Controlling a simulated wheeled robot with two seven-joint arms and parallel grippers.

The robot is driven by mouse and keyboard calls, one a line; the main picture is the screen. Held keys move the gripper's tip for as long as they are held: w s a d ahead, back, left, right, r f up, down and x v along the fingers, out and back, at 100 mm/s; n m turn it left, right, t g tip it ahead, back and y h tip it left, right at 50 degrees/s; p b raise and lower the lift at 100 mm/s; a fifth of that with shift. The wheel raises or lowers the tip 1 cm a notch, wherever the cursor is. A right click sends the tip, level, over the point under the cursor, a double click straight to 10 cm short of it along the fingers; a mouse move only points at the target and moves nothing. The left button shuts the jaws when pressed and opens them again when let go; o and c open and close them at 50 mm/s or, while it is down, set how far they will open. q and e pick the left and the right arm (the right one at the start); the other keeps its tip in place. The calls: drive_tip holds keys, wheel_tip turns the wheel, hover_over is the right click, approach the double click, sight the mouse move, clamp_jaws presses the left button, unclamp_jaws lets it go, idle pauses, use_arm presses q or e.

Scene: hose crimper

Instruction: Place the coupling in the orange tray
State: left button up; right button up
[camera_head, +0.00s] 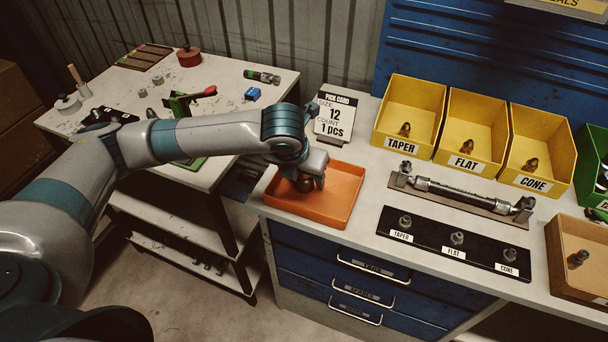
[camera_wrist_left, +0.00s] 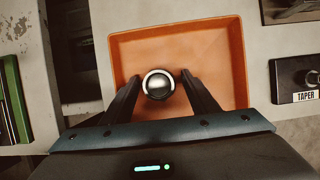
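The orange tray (camera_head: 337,207) sits on the bench, left of the bins; it also fills the middle of the left wrist view (camera_wrist_left: 215,48). My left gripper (camera_head: 309,184) is over the tray's left part, pointing down. In the left wrist view, the coupling (camera_wrist_left: 158,85), a round metal piece seen end-on, is between the two fingertips (camera_wrist_left: 162,80). A narrow gap shows beside it, so the fingers look open around it. Whether it rests on the tray floor is hard to tell. My right gripper is not in view.
A pick card (camera_head: 335,117) reading size 12, 1 pcs stands behind the tray. Yellow bins labelled taper (camera_head: 410,115), flat and cone stand at the back right. A black strip (camera_head: 452,243) with fittings lies right of the tray.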

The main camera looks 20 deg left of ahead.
use_arm(q)
drive_tip(key=shift+s+r, duration=0.15)
drive_tip(key=shift+r, duration=0.4)
drive_tip(key=b+v, duration=0.1)
drive_tip(key=v, duration=1)
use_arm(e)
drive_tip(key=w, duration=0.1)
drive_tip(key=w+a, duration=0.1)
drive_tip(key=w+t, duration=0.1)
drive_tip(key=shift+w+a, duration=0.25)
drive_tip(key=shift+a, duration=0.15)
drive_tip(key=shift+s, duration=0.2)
